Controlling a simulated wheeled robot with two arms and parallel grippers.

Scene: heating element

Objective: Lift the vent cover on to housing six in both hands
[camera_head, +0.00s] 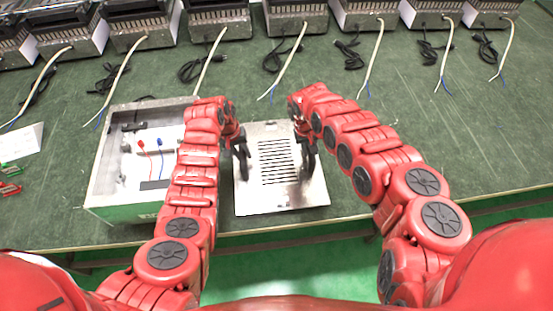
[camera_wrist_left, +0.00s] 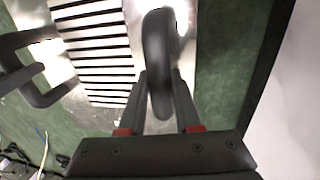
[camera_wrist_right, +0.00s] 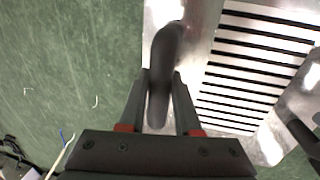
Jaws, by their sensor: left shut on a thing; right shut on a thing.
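The vent cover (camera_head: 282,198) is a flat silver plate with dark slots and two black handles, in front of me at the middle of the head view. My left gripper (camera_head: 239,140) is shut on its left handle (camera_wrist_left: 158,45). My right gripper (camera_head: 302,133) is shut on its right handle (camera_wrist_right: 166,45). The cover lies about flat near the table's front edge; I cannot tell whether it touches the table. A row of metal housings (camera_head: 295,18) with cables stands along the back; I cannot tell which one is housing six.
An open metal box (camera_head: 108,175) with red and blue wires inside stands left of the cover on the green table (camera_head: 420,120). Small green and red parts (camera_head: 10,178) and a white paper (camera_head: 20,142) lie at the far left. The table's right side is clear.

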